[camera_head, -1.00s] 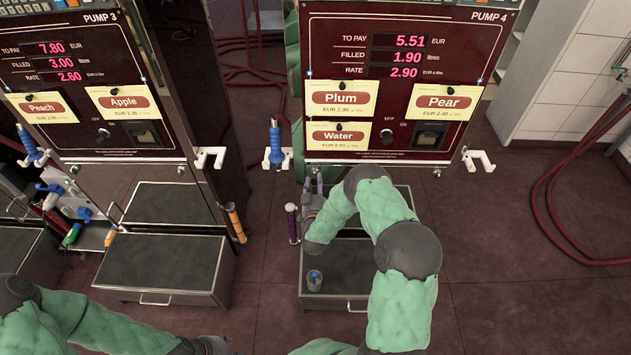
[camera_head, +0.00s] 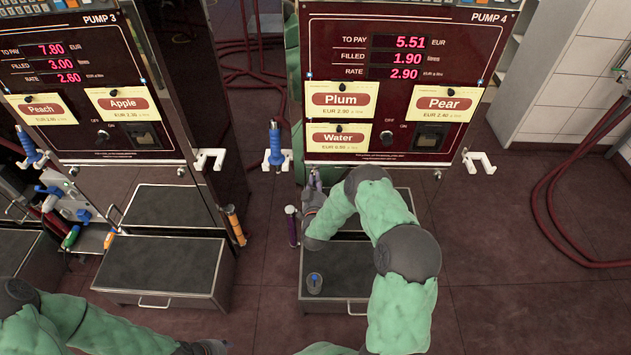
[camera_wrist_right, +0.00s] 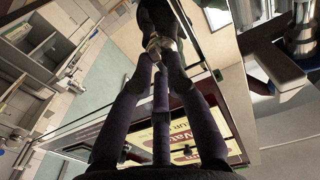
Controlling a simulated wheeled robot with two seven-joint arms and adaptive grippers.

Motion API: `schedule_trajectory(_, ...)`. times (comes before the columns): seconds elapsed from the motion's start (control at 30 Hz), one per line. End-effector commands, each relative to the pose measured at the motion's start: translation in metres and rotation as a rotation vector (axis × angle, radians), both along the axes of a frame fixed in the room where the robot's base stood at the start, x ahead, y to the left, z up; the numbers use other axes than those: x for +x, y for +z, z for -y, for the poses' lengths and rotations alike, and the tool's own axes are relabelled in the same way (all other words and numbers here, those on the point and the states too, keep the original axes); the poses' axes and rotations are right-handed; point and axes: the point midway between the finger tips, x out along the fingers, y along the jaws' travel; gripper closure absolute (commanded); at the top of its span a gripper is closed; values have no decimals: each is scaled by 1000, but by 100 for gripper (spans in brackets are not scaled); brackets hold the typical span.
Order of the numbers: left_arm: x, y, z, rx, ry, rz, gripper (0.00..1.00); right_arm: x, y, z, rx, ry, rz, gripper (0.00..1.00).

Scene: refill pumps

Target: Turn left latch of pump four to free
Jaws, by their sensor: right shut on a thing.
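Pump four (camera_head: 345,160) stands at the right of the head view, with Plum, Pear and Water signs on its dark red front. My right gripper (camera_head: 315,182) reaches up at the lower left corner of this front, beneath the Water sign. In the right wrist view its long dark fingers (camera_wrist_right: 158,52) come together on a small metallic piece (camera_wrist_right: 160,42), which looks like the left latch. In the head view that latch is hidden or too small to make out, so its turn angle cannot be told. My left gripper (camera_head: 213,347) is at the bottom edge, its jaws unclear.
A blue-handled nozzle (camera_head: 275,145) hangs just left of pump four. A purple-handled one (camera_head: 292,228) stands below it. A small cup (camera_head: 314,283) sits on the black-topped drawer box (camera_head: 345,258) under my right arm.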

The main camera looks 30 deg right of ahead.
Motion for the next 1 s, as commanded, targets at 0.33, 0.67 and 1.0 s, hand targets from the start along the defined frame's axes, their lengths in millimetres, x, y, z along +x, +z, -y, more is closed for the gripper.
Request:
schedule_trajectory(0.33, 0, -9, 0, 0, 0, 0, 60, 0, -2, 1, 124, 0, 77, 100)
schedule_trajectory(0.67, 0, -26, 0, 0, 0, 0, 60, 0, -3, 2, 377, -1, 235, 100)
schedule_trajectory(1.0, 0, -43, 0, 0, 0, 0, 60, 0, -5, 2, 653, 0, 404, 100)
